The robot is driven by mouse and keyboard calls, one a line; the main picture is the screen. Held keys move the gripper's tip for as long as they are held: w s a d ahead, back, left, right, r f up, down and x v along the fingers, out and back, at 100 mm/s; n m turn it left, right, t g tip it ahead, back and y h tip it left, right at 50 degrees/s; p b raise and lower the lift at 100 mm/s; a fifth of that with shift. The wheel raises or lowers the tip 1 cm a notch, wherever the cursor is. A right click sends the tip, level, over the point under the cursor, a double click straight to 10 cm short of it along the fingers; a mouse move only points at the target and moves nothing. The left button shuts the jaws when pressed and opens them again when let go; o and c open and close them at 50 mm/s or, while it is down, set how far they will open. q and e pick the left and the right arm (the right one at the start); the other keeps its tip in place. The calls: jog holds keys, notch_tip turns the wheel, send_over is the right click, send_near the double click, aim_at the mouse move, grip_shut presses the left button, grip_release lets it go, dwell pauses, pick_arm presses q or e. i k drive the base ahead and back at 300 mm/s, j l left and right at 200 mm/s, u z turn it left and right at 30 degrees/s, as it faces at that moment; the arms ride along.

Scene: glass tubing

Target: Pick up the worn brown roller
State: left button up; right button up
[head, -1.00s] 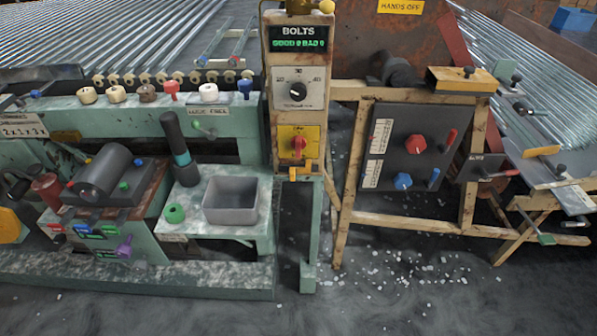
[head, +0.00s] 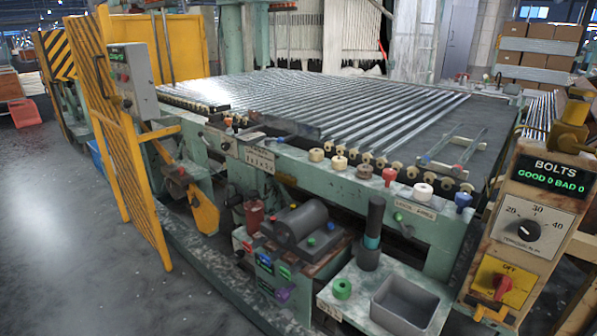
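The brown roller (head: 364,171) sits on the green rail (head: 440,226) along the front of the tubing machine, in a row of small parts. To its left are two beige rollers, a nearer one (head: 340,163) and a farther one (head: 316,154). To its right are a red piece (head: 390,175), a white roller (head: 423,191) and a blue piece (head: 463,200). The brown roller is too small to make out any wear. Neither of my grippers is in view.
Below the rail stand a grey bin (head: 405,304), a dark upright cylinder (head: 372,232), a green ring (head: 342,289) and a bench with a large grey drum (head: 301,222). A yellow gate (head: 122,150) stands left. The bolts panel (head: 527,225) stands right. Open floor lies at left.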

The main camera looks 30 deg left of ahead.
aim_at(363, 174)
jog(key=u, duration=0.55)
jog(key=i+j+z, duration=0.15)
jog(key=j, duration=0.2)
jog(key=i+j+z, duration=0.15)
jog(key=j, duration=0.25)
jog(key=i+j+z, duration=0.15)
jog(key=j, duration=0.3)
jog(key=i+j+z, duration=0.15)
jog(key=j, duration=0.25)
jog(key=i+j+z, duration=0.15)
jog(key=j, duration=0.3)
jog(key=i+j+z, duration=0.15)
jog(key=j, duration=0.3)
